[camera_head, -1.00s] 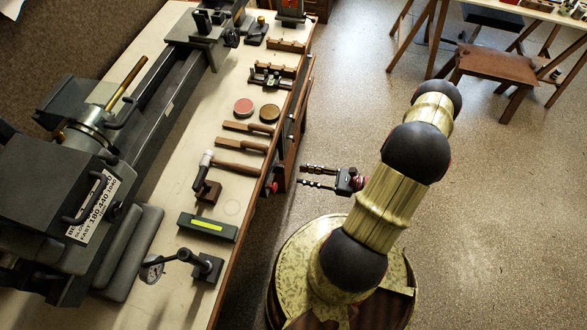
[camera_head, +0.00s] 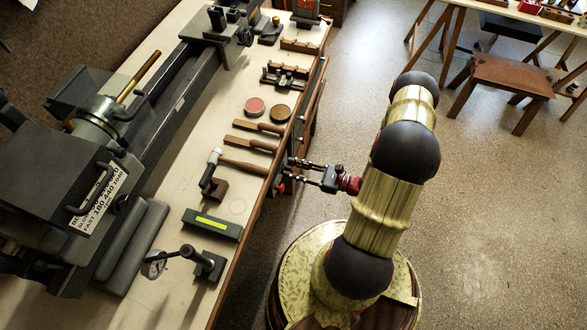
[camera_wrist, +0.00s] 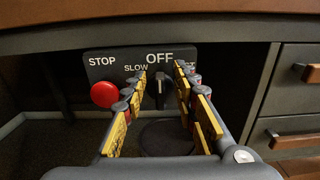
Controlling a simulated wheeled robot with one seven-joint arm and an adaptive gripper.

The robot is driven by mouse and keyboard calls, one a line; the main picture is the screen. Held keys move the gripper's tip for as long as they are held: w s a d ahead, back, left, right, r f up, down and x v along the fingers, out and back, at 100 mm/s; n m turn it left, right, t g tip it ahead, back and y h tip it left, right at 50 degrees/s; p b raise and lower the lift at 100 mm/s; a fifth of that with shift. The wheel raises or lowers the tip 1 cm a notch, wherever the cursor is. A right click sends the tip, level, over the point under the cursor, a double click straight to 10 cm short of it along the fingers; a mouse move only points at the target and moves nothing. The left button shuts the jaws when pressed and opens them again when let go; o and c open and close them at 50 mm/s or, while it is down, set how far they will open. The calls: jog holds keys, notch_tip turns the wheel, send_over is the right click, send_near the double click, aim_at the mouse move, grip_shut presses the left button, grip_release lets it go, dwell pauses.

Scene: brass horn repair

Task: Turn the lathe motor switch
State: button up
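The lathe motor switch (camera_wrist: 162,88) is a dark knob on a black panel (camera_wrist: 100,67) under the bench edge, seen in the wrist view. The knob stands upright, below the word OFF, with SLOW to its left. A round red STOP button (camera_wrist: 104,94) is at the panel's left. My gripper (camera_wrist: 168,72) is open, its yellow-padded fingers on either side of the knob in the picture; I cannot tell whether they touch it. The fingers hide the panel's right part. In the head view my gripper (camera_head: 290,170) is at the bench's right edge, and the panel is hidden.
The lathe (camera_head: 150,110) stands on the bench (camera_head: 237,205), with files, a mallet and a green level (camera_head: 212,224) near its edge. A wooden stool (camera_head: 503,80) stands far off; the floor between is clear.

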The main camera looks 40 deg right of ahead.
grip_shut()
dwell(0.6)
